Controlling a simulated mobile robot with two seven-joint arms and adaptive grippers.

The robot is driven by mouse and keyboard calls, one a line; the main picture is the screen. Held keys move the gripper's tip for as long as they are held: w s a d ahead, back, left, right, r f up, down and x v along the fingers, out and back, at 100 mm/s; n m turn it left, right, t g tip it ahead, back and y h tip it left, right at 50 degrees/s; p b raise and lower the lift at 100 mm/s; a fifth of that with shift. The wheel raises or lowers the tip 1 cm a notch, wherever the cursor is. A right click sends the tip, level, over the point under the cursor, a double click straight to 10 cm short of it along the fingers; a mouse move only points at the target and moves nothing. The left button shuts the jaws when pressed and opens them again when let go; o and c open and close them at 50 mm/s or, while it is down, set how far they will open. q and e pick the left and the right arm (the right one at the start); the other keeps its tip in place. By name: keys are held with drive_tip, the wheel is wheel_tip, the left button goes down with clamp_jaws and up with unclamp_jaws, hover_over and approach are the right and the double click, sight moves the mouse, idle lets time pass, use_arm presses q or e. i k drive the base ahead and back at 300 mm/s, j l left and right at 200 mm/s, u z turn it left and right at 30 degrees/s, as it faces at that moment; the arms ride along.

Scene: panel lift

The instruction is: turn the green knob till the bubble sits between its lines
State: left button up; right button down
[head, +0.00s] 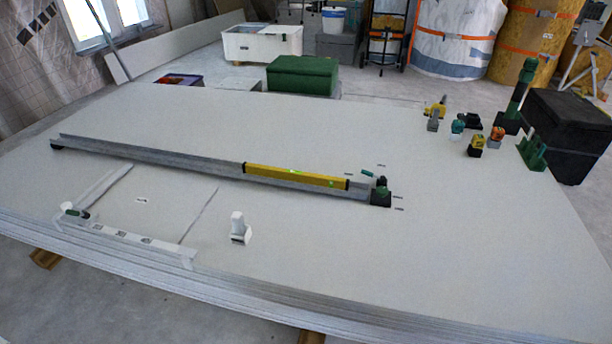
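A yellow spirit level (320,180) lies along a long grey metal rail (160,149) on the large pale panel. A small bright green vial shows near the middle of the level; its bubble and lines are too small to make out. A dark green and black block (381,196) sits at the rail's right end. A small green knob-like part (367,174) shows just behind and left of that block; I cannot tell whether it is the knob that turns. Neither of my grippers is in view.
The pale panel stack (480,260) has much clear surface at right front. A white-and-grey block (240,229) and a pale strip (125,240) lie nearer. Several small tools stand at the back right, beside a green post (521,90) and black box (568,130). A green crate (301,76) stands behind.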

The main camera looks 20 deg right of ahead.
sight(381, 191)
drive_tip(key=i+z, duration=0.45)
drive_tip(key=i, duration=0.6)
